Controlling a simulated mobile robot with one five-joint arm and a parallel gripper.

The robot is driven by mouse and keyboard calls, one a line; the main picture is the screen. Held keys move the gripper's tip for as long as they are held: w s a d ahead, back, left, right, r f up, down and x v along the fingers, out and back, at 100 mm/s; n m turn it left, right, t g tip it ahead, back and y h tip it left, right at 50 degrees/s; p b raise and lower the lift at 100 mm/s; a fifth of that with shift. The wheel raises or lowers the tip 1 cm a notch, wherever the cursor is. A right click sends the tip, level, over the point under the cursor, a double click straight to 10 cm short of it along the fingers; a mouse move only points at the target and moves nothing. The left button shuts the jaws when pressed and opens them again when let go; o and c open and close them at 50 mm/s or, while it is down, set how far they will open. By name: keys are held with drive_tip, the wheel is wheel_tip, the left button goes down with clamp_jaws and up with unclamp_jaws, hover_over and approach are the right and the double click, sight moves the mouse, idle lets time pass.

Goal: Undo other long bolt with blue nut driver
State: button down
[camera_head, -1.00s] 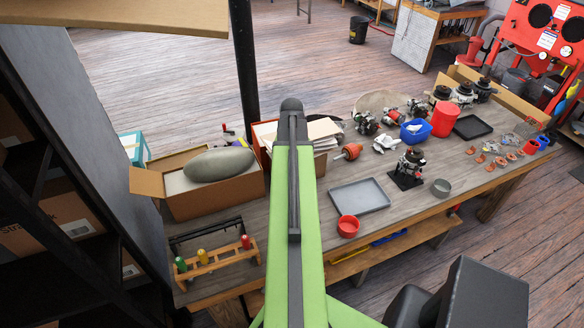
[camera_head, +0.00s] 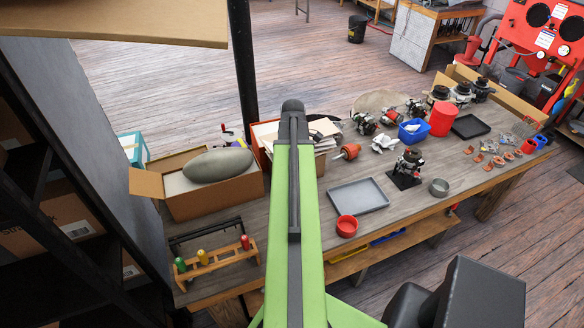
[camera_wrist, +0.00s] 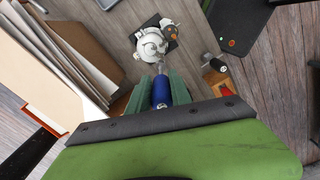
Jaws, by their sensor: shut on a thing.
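The alternator (camera_head: 408,162) stands on a black base plate (camera_head: 404,182) in the middle of the bench. In the wrist view the alternator (camera_wrist: 150,44) is pale metal and lies straight ahead of my gripper. My gripper (camera_wrist: 157,88) is shut on the blue nut driver (camera_wrist: 161,92); its green fingers sit on both sides of the blue handle. The metal shaft points at the alternator's near edge; I cannot tell whether its tip touches. The long bolt is too small to make out. My gripper is hidden in the head view.
A wooden rack (camera_head: 214,258) holds green, yellow and red handled tools. A grey tray (camera_head: 358,197), a red cup (camera_head: 347,226) and a grey ring (camera_head: 439,187) lie near the alternator. A box of papers (camera_wrist: 68,55) stands left in the wrist view.

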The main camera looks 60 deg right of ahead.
drive_tip(key=m, duration=0.2)
drive_tip(key=shift+m, duration=0.3)
drive_tip(key=m, duration=0.5)
drive_tip(key=shift+a, duration=0.3)
drive_tip(key=m, duration=0.4)
drive_tip(key=shift+w+a, duration=0.1)
drive_tip(key=shift+a, duration=0.05)
drive_tip(key=m, duration=0.6)
drive_tip(key=shift+w+a, duration=0.1)
drive_tip(key=shift+a, duration=0.1)
drive_tip(key=m, duration=0.6)
drive_tip(key=shift+w, duration=0.25)
drive_tip(key=m, duration=0.5)
drive_tip(key=shift+w, duration=0.2)
drive_tip(key=m, duration=0.6)
drive_tip(key=shift+w+d, duration=0.1)
drive_tip(key=shift+w, duration=0.1)
